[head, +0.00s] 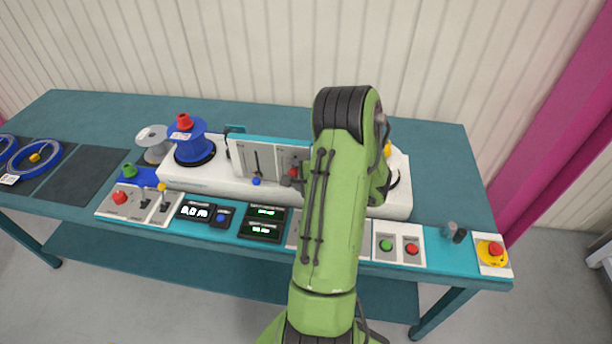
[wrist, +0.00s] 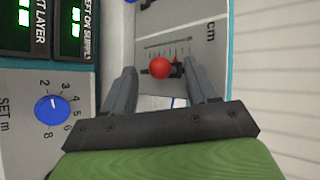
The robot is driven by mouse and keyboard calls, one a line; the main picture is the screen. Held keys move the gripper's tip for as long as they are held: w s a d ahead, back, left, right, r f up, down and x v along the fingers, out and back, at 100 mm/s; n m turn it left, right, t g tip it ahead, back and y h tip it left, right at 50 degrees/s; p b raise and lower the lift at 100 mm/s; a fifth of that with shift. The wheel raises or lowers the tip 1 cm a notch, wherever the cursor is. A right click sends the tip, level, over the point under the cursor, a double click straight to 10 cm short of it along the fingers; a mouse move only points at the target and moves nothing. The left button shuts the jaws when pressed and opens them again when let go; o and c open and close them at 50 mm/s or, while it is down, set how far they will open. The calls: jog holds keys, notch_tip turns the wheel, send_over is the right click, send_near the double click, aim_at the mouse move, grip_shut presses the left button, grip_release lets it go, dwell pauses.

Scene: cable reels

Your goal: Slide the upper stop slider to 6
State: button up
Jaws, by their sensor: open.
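An upright panel (head: 240,160) on the white machine carries two sliders. One has a blue knob (head: 256,181) at the lower end of its slot. The other has a red knob (head: 293,171), partly hidden by my arm. In the wrist view the red knob (wrist: 160,68) lies between the fingertips of my gripper (wrist: 160,73), beside a slot with tick marks. The fingers are open, one on each side of the knob. I cannot tell whether either touches it. The scale numbers and the slider names are not legible.
A blue dial (wrist: 52,109) marked SET m and green displays (wrist: 75,20) lie left in the wrist view. A blue spool (head: 190,146) stands left of the panel. Green (head: 387,245) and red (head: 411,249) buttons and an emergency stop (head: 493,251) sit along the front right.

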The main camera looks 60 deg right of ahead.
jog(key=b+v, duration=0.3)
jog(key=v, duration=1.2)
jog(key=shift+s, duration=0.1)
